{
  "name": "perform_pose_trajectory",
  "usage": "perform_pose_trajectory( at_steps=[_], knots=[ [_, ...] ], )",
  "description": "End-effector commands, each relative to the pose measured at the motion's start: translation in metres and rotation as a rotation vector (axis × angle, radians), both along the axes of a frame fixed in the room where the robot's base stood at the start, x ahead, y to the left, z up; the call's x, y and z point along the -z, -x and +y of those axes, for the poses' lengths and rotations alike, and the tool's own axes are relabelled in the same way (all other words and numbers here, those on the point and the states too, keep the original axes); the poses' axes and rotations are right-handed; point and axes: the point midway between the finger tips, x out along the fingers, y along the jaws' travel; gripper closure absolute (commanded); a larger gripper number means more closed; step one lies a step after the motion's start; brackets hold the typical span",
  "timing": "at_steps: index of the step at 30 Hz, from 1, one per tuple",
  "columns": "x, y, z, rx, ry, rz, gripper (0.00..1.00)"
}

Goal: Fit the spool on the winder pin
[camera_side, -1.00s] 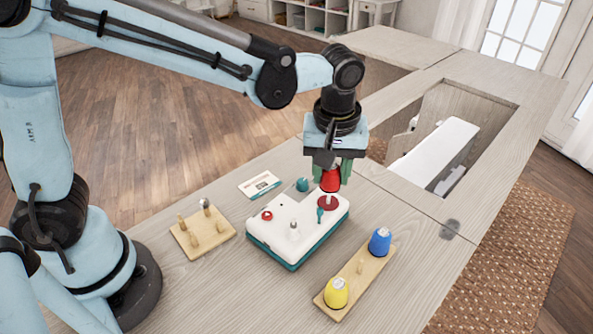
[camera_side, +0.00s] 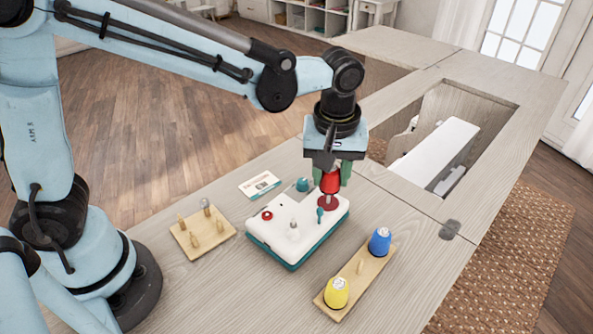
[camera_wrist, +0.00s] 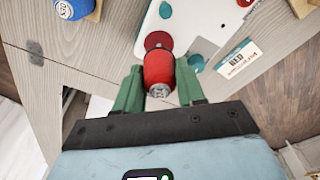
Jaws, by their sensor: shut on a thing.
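The red spool (camera_side: 330,183) is between the green fingers of my gripper (camera_side: 333,175), which is shut on it. It stands upright just above the dark red disc (camera_side: 328,203) of the white and teal winder (camera_side: 285,215). The winder pin is hidden, and I cannot tell whether the spool touches the disc. In the wrist view the red spool (camera_wrist: 159,70) lies between the finger tips of my gripper (camera_wrist: 160,88), with the red disc (camera_wrist: 158,41) right beyond its end.
A wooden holder (camera_side: 361,265) carries a blue spool (camera_side: 380,241) and a yellow spool (camera_side: 336,292). A wooden peg board (camera_side: 203,236) is left of the winder. A white card (camera_side: 259,185) lies behind it. A machine recess (camera_side: 440,140) opens at the right.

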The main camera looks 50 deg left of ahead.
Motion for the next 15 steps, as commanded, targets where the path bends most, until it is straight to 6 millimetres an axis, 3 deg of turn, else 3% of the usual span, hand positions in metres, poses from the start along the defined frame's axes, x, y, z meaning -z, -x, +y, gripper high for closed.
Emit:
perform_pose_trajectory(
  at_steps=[15],
  knots=[
    [0.004,0.0001,0.0001,0.0,0.0,0.0,0.9]
  ],
)
